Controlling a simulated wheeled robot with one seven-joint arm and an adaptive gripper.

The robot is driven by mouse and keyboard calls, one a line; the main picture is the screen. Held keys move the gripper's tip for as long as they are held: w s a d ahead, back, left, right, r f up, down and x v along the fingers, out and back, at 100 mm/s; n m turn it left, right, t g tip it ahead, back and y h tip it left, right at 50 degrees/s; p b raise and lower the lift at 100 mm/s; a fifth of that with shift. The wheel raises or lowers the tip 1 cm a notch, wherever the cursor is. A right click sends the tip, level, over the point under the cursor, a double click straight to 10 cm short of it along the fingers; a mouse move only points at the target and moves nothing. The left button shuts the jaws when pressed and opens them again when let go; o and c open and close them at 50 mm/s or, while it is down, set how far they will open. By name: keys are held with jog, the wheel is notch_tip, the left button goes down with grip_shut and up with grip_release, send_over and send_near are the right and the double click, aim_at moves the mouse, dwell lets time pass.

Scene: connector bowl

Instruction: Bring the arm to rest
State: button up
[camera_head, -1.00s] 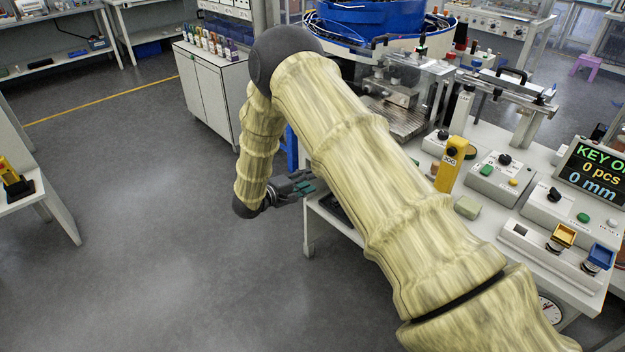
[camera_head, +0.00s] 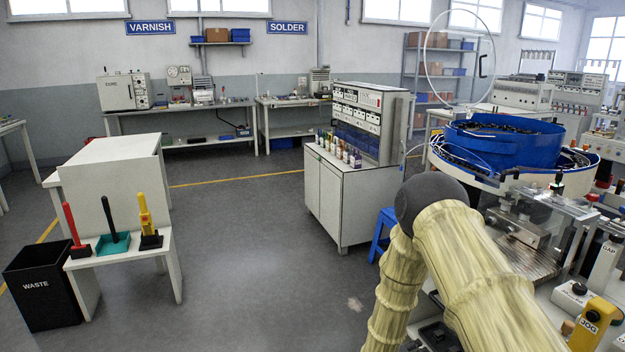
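My arm, covered in a pale yellow ribbed sleeve, rises from the lower right in the head view to a dark round elbow joint. From there its forearm hangs straight down and runs out at the bottom edge. The wrist is cut off below the picture. A small dark bit at the bottom edge, right of the forearm, may be part of my gripper (camera_head: 411,345); its fingers cannot be made out. I cannot tell whether it holds anything. The arm hangs at the left edge of the machine table.
A blue bowl feeder (camera_head: 497,143) stands behind the elbow. A yellow JOG box (camera_head: 593,322) is at lower right. A blue stool (camera_head: 381,234) and a white cabinet (camera_head: 338,200) stand beyond the arm. A black waste bin (camera_head: 42,287) is at left. The floor between is clear.

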jog(key=s+a+f+g+y+p, duration=0.15)
jog(key=s+f+y, duration=0.35)
jog(key=s, duration=0.6)
jog(key=s+a+f+m+g+y, duration=0.1)
jog(key=s+a+m+g+y, duration=0.1)
jog(key=s, duration=1.4)
jog(key=s+a+f+m+g+y+p, duration=0.1)
jog(key=s+a+m+g+y, duration=0.2)
jog(key=s, duration=1.4)
jog(key=shift+s+a+g+p, duration=0.3)
jog(key=shift+a+g, duration=0.25)
jog(key=shift+g, duration=0.4)
jog(key=shift+f, duration=0.1)
